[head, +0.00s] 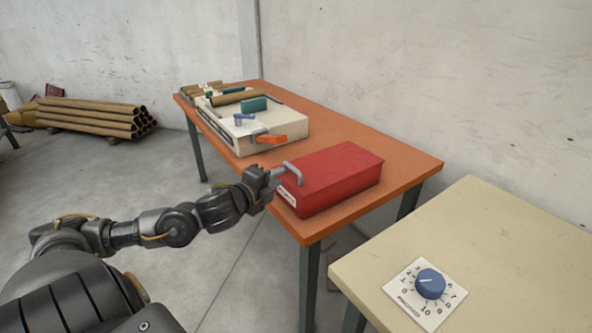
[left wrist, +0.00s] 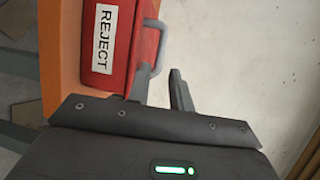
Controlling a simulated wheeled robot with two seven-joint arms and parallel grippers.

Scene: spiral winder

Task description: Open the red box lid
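The red box (head: 335,178) sits on the orange table with its lid down. A grey bar handle (head: 294,172) stands at its left end, above a white label; the label reads REJECT in the left wrist view. There the red box (left wrist: 122,50) and the handle (left wrist: 160,44) show just past the fingers. My left gripper (head: 273,173) is at the handle's near side. In the left wrist view my left gripper (left wrist: 160,84) has its fingers apart, with the handle's end near the gap. I cannot tell whether they touch it. My right gripper is out of view.
The orange table (head: 400,164) also carries a cream machine (head: 270,125) with an orange lever, behind the box. A beige table (head: 490,240) with a blue dial (head: 430,283) stands at the right. Cardboard tubes (head: 95,117) lie on the floor at the far left.

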